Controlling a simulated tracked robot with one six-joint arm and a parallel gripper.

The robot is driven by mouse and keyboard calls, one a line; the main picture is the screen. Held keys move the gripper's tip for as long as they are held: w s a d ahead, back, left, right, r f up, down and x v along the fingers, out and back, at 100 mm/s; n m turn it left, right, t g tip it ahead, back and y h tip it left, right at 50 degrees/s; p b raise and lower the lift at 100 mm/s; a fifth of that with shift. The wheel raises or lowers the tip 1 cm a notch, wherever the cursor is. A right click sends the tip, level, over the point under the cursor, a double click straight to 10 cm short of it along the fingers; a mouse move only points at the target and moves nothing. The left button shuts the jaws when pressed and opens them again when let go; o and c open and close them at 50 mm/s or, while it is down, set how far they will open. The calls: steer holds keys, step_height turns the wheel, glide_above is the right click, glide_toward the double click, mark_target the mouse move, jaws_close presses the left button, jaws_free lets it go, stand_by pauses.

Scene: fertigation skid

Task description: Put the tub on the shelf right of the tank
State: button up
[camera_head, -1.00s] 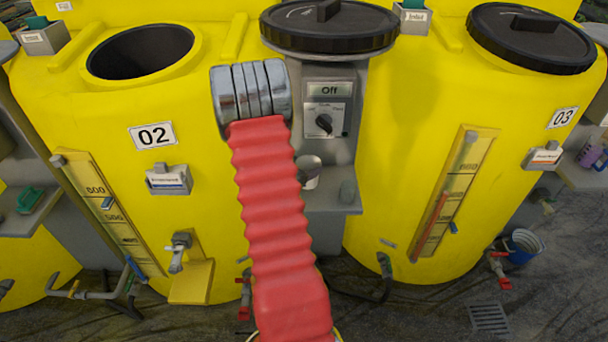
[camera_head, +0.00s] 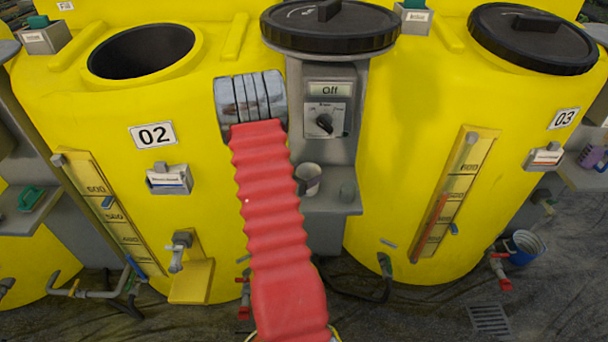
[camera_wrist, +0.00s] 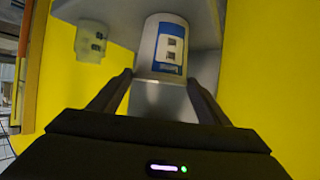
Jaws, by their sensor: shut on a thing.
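The tub (camera_head: 309,176) is pale with a dark inside, and it is at the shelf (camera_head: 328,205) right of tank 02 (camera_head: 105,225). In the wrist view the tub (camera_wrist: 167,42) shows a blue and white label, with the grey shelf area around it. My gripper (camera_wrist: 160,80) is shut on the tub, one dark finger on each side. In the head view my red-sleeved arm hides most of the gripper; a dark part shows at the tub's left. I cannot tell whether the tub's base touches the shelf.
A grey control box (camera_head: 328,112) marked Off rises behind. Tank 03 (camera_head: 405,160) stands close on the right. A label holder (camera_head: 168,179) sticks out of tank 02.

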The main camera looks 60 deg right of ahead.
steer(key=o, duration=1.4)
steer(key=v, duration=1.2)
steer(key=shift+r, duration=0.1)
